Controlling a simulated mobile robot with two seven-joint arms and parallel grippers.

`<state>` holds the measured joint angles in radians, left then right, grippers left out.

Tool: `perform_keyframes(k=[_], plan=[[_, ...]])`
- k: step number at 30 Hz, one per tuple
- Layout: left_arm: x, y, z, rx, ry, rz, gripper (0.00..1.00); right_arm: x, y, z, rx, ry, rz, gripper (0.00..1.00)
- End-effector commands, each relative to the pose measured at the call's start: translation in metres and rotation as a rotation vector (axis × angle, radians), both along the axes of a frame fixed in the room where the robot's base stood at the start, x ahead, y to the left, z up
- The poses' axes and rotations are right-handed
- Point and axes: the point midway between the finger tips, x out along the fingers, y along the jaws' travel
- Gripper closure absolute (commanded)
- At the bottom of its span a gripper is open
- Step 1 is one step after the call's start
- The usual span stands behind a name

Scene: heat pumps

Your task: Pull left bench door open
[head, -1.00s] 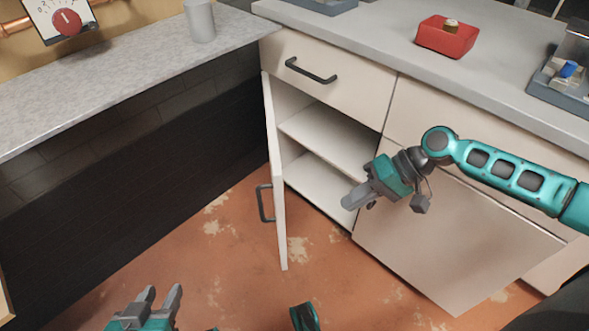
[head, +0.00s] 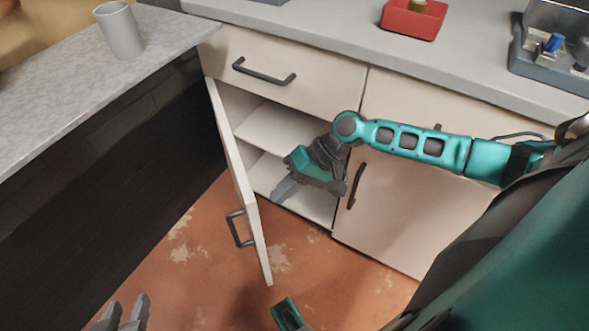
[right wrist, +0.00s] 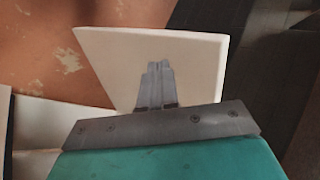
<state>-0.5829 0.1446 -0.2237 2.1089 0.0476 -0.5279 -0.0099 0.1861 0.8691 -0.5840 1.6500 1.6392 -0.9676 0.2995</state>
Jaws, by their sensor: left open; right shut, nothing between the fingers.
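The left bench door (head: 232,165) is a pale panel standing open, swung out from the left cabinet opening, with its dark bar handle (head: 238,228) on its outer face. My right gripper (head: 280,194) is shut and empty, in front of the open shelves on the door's inner side, its fingertips near the panel. In the right wrist view its closed fingers (right wrist: 156,75) overlap the door's pale panel (right wrist: 200,65); I cannot tell whether they touch. My left gripper (head: 122,312) is open and empty at the bottom left, away from the door.
The shelves (head: 265,125) behind the door are empty. A drawer (head: 300,72) is closed above. The right door (head: 400,215) is beside the opening. A dark wall (head: 100,160) and grey counter (head: 60,75) with a cup (head: 120,32) stand left. The floor (head: 190,270) is clear.

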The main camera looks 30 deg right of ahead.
Motion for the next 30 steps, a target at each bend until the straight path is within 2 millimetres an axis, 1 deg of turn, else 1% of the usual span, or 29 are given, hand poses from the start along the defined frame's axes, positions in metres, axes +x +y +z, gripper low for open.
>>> perform_keyframes(k=[1, 3, 9, 23, 26, 29, 30], plan=[[0.000, -0.001, -0.003, -0.002, 0.000, -0.001, 0.57, 0.002, 0.007, -0.008, 0.002, -0.002, 0.001, 1.00], [0.001, -0.002, -0.005, -0.003, 0.002, -0.003, 0.57, 0.003, 0.013, -0.014, 0.001, 0.000, 0.000, 1.00], [0.001, -0.003, -0.005, -0.005, 0.000, -0.004, 0.57, 0.005, 0.023, -0.022, 0.000, -0.001, -0.001, 1.00], [0.001, -0.003, -0.001, -0.006, -0.001, -0.005, 0.57, 0.005, 0.027, -0.022, 0.000, 0.000, -0.006, 1.00], [0.002, -0.003, 0.006, -0.005, -0.004, -0.003, 0.57, 0.005, 0.034, -0.020, 0.001, 0.002, -0.021, 1.00], [0.001, -0.002, 0.014, -0.003, -0.005, 0.000, 0.57, 0.006, 0.047, -0.017, 0.002, 0.002, -0.049, 1.00], [0.001, -0.001, 0.017, -0.001, -0.007, 0.002, 0.57, 0.007, 0.054, -0.016, 0.004, 0.002, -0.065, 1.00]])
